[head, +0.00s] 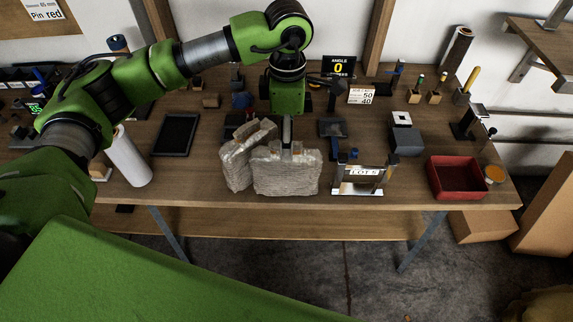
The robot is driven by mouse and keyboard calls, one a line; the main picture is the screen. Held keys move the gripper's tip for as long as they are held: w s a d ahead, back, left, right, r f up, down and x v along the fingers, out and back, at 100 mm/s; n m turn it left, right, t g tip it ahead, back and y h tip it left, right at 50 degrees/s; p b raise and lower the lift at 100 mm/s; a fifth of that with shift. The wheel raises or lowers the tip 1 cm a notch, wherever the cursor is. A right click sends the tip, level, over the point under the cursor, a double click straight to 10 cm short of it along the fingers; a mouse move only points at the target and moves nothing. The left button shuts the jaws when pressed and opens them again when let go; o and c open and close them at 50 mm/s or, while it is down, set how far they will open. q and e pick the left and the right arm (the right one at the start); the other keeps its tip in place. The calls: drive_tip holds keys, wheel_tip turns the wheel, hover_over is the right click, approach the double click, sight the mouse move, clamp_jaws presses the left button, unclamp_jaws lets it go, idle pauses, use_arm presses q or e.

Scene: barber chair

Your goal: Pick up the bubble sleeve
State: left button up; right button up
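The bubble sleeve (286,176) is a greyish, crinkled, translucent wrap near the front edge of the workbench. It shows as two bulky parts side by side, the left one (240,158) tilted; I cannot tell if they are one piece. One narrow grey finger shows. The fingertips are partly hidden behind the sleeve, so contact and opening are unclear. My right gripper is out of view.
A red tray (457,178) lies further right. A black tablet (175,134) and a white roll (128,156) are left. Blocks and tools crowd the back. Some bare wood (205,178) shows left of the sleeve.

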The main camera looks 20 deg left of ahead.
sight(286, 168)
use_arm(q)
wheel_tip(286, 168, down, 5)
drive_tip(key=shift+f+p, duration=0.15)
drive_tip(key=shift+p, duration=0.45)
drive_tip(key=f+p, duration=0.2)
drive_tip(key=f, duration=0.1)
drive_tip(key=f+p, duration=0.1)
drive_tip(key=shift+w+a+f, duration=0.2)
drive_tip(key=shift+w+f, duration=0.05)
drive_tip(key=shift+f, duration=0.45)
drive_tip(key=c, duration=1.1)
